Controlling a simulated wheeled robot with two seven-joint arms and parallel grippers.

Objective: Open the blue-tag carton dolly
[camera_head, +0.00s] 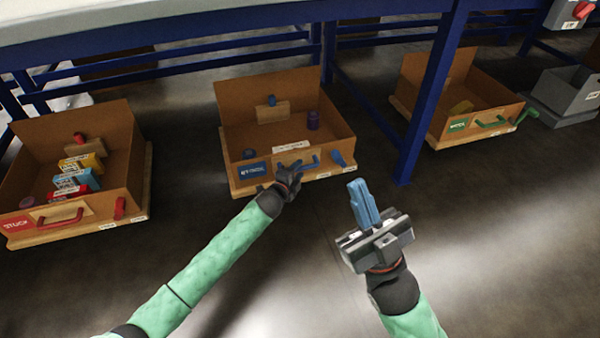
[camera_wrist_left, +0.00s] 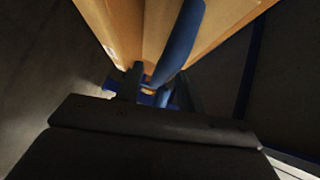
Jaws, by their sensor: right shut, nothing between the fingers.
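The blue-tag carton dolly (camera_head: 235,136) stands at the centre in the head view, a brown open-topped box with a blue tag (camera_head: 254,170) and a blue handle (camera_head: 314,163) on its front. My left gripper (camera_head: 291,168) is at the front of this dolly, by the handle. In the left wrist view its dark fingers (camera_wrist_left: 162,88) stand apart, with a blue bar, likely the handle (camera_wrist_left: 182,40), running by and between them. Contact cannot be told. My right gripper (camera_head: 363,204) is shut and empty, its blue fingers pointing up, apart from the dolly.
A red-tag carton dolly (camera_head: 115,130) with several small boxes stands left. A green-tag carton dolly (camera_head: 440,85) stands right, behind a blue table leg (camera_head: 425,110). A grey bin (camera_head: 565,95) is at far right. The floor (camera_head: 500,240) at front right is clear.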

